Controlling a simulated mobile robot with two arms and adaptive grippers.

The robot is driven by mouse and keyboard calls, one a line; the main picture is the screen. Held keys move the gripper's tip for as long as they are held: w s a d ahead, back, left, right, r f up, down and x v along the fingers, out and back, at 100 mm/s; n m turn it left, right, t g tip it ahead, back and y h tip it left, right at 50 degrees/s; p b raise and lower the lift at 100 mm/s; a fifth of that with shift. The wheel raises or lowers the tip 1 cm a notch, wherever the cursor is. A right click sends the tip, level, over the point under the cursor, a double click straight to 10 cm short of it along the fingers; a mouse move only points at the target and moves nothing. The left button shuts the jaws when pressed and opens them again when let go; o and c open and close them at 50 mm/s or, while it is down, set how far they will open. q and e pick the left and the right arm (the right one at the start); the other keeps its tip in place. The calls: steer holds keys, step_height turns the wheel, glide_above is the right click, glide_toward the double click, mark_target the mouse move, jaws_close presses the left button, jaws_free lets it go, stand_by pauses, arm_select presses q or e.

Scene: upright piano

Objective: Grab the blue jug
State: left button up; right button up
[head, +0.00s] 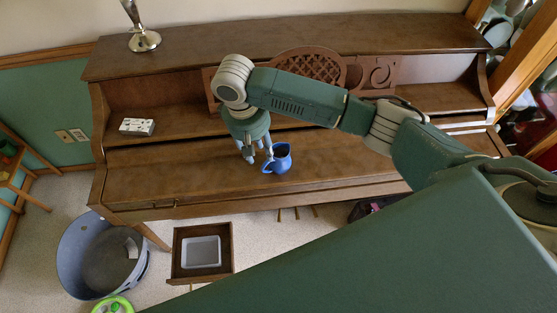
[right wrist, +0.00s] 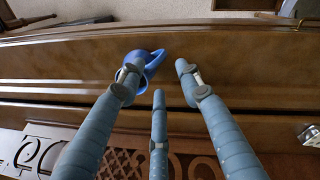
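The blue jug (head: 283,160) stands upright on the closed lid of the brown piano (head: 190,175), near its front edge, with its handle towards the left. My right gripper (head: 255,157) is just left of the jug, its fingers pointing down beside the handle. In the right wrist view, the fingers of my right gripper (right wrist: 160,80) are spread apart with nothing between them. There the jug (right wrist: 136,60) is at the upper left, partly hidden behind one finger. I cannot tell whether that finger touches it. My left gripper is not in view.
A silver stand (head: 144,40) is on the piano top, and a small patterned box (head: 137,126) lies on the ledge at left. A grey-blue bin (head: 75,255) and a wooden box with a grey tray (head: 228,262) are on the floor. The lid left of my gripper is clear.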

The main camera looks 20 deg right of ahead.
mark_target(263, 167)
steer(key=f, duration=0.4)
steer(key=shift+d+f+p, duration=0.15)
steer(key=shift+d+p, duration=0.15)
steer(key=shift+f, duration=0.3)
step_height(263, 167, down, 4)
steer(key=shift+r+p, duration=0.15)
steer(key=shift+p, duration=0.7)
steer(key=shift+d+f, duration=0.1)
steer(key=shift+f, duration=0.4)
jaws_close()
